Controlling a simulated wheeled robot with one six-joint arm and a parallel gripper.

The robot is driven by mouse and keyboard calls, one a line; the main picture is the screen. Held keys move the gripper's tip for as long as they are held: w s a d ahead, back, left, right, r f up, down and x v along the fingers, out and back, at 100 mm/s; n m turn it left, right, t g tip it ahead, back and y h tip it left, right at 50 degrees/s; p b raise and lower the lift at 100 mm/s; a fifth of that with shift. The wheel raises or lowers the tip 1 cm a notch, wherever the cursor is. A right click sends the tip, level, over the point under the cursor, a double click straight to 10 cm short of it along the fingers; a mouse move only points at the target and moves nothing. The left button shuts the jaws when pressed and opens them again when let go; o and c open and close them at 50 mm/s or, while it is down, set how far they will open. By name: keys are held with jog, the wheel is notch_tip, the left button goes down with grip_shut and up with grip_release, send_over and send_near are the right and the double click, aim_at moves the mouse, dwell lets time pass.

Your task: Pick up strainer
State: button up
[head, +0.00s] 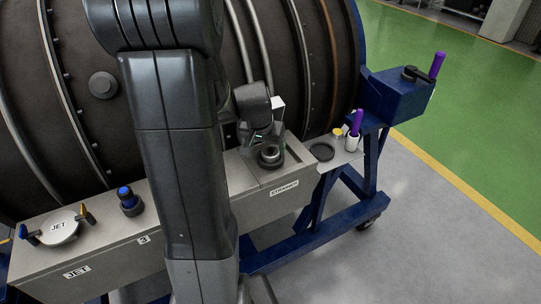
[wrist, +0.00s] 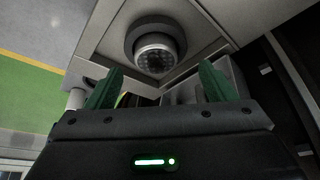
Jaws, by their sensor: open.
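The strainer (head: 270,157) is a dark round ringed part in a recess on the grey bench, behind a label reading STRAINER (head: 284,188). In the wrist view the strainer (wrist: 155,50) shows as a grey collar with a perforated, mesh-like face inside a dark ring. My gripper (wrist: 160,82) is open and empty, its two green fingers spread on either side below the strainer in the picture. They appear apart from it.
A dark round disc (head: 322,151) and a white cup with a purple-handled tool (head: 354,132) are on the side shelf right of the strainer. A blue-topped knob (head: 129,201) and a JET cap (head: 59,227) stand left on the bench (head: 105,255). The large engine casing (head: 80,120) rises behind.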

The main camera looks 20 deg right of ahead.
aim_at(271, 152)
jog(key=shift+d+x, duration=0.15)
jog(key=shift+x, duration=1)
jog(key=shift+d+x, duration=0.15)
jog(key=shift+x, duration=0.95)
jog(key=shift+s, duration=0.1)
jog(key=shift+c, duration=0.3)
jog(key=shift+r, duration=0.1)
jog(key=c, duration=1.1)
